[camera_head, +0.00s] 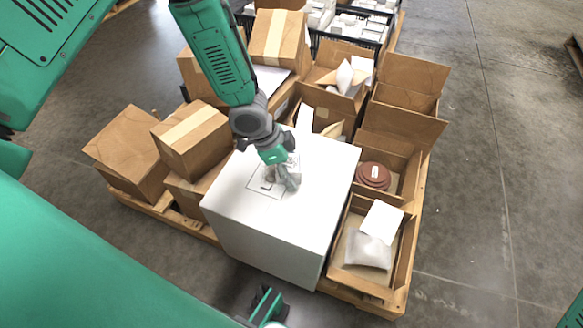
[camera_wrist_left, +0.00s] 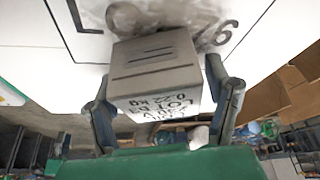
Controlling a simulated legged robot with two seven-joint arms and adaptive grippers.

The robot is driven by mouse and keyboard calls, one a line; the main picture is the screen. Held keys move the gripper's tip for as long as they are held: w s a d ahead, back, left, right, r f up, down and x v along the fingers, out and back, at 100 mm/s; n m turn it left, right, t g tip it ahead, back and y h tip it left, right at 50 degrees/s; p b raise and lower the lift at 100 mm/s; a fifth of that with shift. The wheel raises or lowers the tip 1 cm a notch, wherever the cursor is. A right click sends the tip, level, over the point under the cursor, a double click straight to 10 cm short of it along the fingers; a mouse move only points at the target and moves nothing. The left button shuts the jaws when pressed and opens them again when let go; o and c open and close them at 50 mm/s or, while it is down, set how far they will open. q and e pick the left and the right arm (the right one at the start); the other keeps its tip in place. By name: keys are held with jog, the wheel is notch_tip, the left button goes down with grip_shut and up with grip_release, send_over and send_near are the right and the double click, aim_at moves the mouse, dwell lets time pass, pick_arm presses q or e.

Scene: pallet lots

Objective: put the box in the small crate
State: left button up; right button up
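A small grey box (camera_wrist_left: 155,65) with a white label reading LOT and 0.22 kg shows in the left wrist view. It is over the white top of a large carton (camera_head: 265,235), which has black print. My left gripper (camera_head: 286,180) points down at that top, and its fingers (camera_wrist_left: 163,95) stand on either side of the small box. A narrow gap shows at the right finger, so it looks open around the box. A dark-fingered green part (camera_head: 267,306) at the bottom edge may be my right gripper; its state is unclear. Black crates (camera_head: 348,38) stand at the back; I cannot tell which is the small crate.
A wooden pallet (camera_head: 160,212) carries several brown cartons (camera_head: 195,140). Open cartons along the right hold a reddish-brown round item (camera_head: 373,176) and a white bag (camera_head: 367,250). White boxes fill the back crates. Grey floor (camera_head: 500,180) is clear to the right.

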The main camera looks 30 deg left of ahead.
pick_arm(q)
jog(key=shift+a, duration=0.3)
jog(key=shift+a+r, duration=0.1)
jog(key=shift+r, duration=0.25)
jog(key=p+v, duration=0.6)
jog(key=v, duration=0.5)
jog(key=shift+r, duration=0.2)
